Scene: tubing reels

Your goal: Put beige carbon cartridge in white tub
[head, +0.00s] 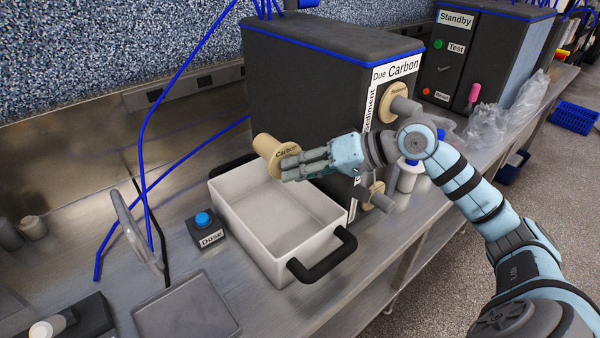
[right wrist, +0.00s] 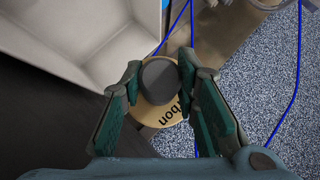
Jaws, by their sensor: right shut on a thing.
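The beige carbon cartridge (head: 267,147) is a short cylinder with a wide flange lettered "Carbon". My right gripper (head: 288,165) is shut on it and holds it above the far end of the white tub (head: 246,251). In the right wrist view the fingers (right wrist: 158,85) close on the cartridge's dark round knob, with the beige flange (right wrist: 158,113) behind it. The tub stands on the steel bench, has black handles and looks empty where its inside shows. It also shows in the right wrist view (right wrist: 85,35). My left gripper is not in view.
The dark machine (head: 300,75) stands right behind the tub, with more beige cartridges in its front, one of them high (head: 394,102). A "Dose" button box (head: 206,229) is left of the tub. A grey plate (head: 186,312) lies at the front. Blue tubes run on the left.

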